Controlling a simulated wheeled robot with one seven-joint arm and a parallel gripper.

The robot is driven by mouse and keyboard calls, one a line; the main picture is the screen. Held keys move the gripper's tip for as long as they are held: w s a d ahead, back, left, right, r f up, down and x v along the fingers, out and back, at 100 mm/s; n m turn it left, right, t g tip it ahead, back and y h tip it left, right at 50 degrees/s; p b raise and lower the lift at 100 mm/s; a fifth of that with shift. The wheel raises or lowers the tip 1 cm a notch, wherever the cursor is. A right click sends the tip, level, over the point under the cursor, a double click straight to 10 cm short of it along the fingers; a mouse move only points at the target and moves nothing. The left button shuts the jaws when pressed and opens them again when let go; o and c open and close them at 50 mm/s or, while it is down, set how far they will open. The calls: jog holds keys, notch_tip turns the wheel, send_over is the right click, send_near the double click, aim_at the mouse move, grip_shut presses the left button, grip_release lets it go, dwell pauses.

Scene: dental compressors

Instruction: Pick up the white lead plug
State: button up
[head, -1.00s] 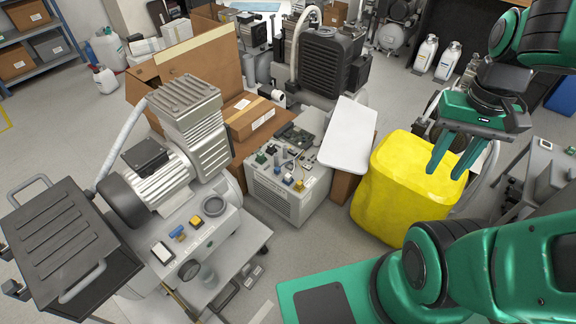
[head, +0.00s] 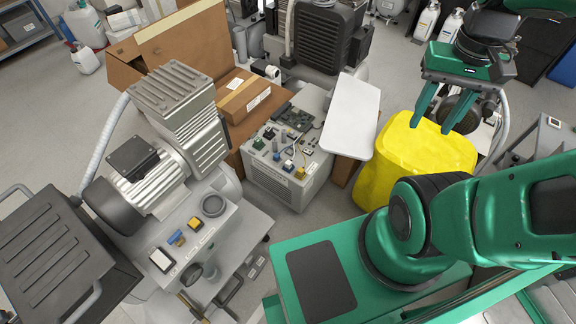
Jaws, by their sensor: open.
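A grey box (head: 285,190) in the middle of the head view carries several small coloured plugs and connectors on its top. A small whitish piece (head: 308,148) near the right of that top may be the white lead plug, but it is too small to be sure. My gripper (head: 430,128) is open and empty, fingers pointing down, at the upper right. It is well to the right of the grey box and appears in front of the yellow container.
A yellow container (head: 412,165) stands right of the box. A white panel (head: 350,115) lies between them. A compressor on a cart (head: 225,235) stands at left, with a dark lidded case (head: 55,255). An open cardboard box (head: 185,45) is behind. Floor shows at far left.

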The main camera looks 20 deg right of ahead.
jog(key=w+d+f+m+h, duration=0.1)
jog(key=w+f, duration=0.2)
jog(key=w, duration=0.6)
jog(key=w+f, duration=0.3)
jog(key=w, duration=0.5)
jog(key=m+y, duration=0.1)
jog(key=m, duration=0.2)
send_over(288, 162)
jog(key=f, duration=4.6)
jog(key=shift+s+d+f, duration=0.15)
jog(key=shift+s+d, duration=0.1)
jog(key=shift+s, duration=0.1)
jog(key=shift+w+a+f, duration=0.1)
jog(key=shift+w+f, duration=0.1)
jog(key=shift+f, duration=1.3)
jog(key=shift+w+a+f, duration=0.1)
jog(key=shift+w+f, duration=0.05)
jog(key=shift+f, duration=1.35)
grip_shut()
